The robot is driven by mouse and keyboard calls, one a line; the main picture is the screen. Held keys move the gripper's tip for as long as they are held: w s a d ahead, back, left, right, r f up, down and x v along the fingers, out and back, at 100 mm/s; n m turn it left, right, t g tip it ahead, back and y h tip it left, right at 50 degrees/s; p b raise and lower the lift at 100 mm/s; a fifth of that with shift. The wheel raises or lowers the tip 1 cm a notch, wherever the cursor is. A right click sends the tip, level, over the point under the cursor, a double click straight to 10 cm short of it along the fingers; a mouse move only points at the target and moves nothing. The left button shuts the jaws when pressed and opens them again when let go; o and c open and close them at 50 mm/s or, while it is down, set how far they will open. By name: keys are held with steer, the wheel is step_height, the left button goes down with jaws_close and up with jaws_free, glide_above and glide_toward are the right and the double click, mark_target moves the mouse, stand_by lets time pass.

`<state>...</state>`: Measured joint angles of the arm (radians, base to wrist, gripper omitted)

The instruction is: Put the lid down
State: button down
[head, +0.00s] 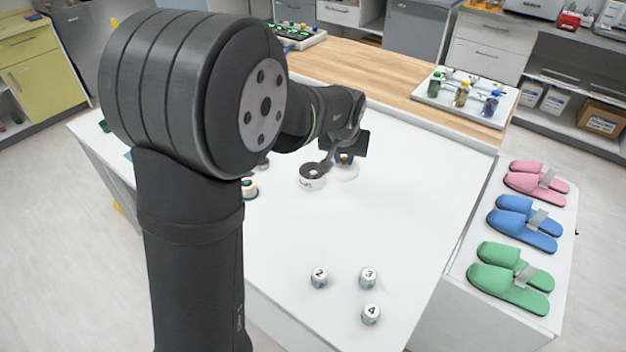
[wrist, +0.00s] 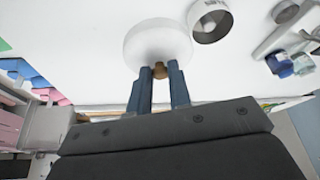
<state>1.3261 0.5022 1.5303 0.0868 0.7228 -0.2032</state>
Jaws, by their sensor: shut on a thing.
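A round white lid (wrist: 150,42) with a small brown knob (wrist: 160,71) fills the top middle of the wrist view. My gripper (wrist: 160,76) is shut on the knob, with one blue-grey finger on each side. In the head view the lid (head: 347,172) is at the white table's middle, partly behind my gripper (head: 345,158). An open round white pot (head: 311,184) with a dark label stands just left of the lid; it also shows in the wrist view (wrist: 211,27). The lid is beside the pot, not over it. I cannot tell whether it touches the table.
A tan and teal roll (head: 250,189) is left of the pot. Slippers (head: 525,224) lie on a side surface; a bottle tray (head: 466,97) stands behind. The white table (head: 425,200) is clear at right.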

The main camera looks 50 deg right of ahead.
steer(key=s+a+f, duration=0.3)
steer(key=a, duration=0.8)
steer(key=w+f, duration=0.2)
steer(key=w, duration=0.1)
steer(key=w+f, duration=0.2)
steer(key=w, duration=0.2)
steer(key=w+f, duration=0.2)
steer(key=w, duration=0.1)
steer(key=shift+w+d+f, duration=0.3)
steer(key=shift+w+f, duration=0.35)
steer(key=shift+w, duration=0.1)
steer(key=shift+f, duration=1.9)
steer(key=shift+f, duration=0.1)
steer(key=c, duration=1.3)
jaws_free()
steer(key=v, duration=1.2)
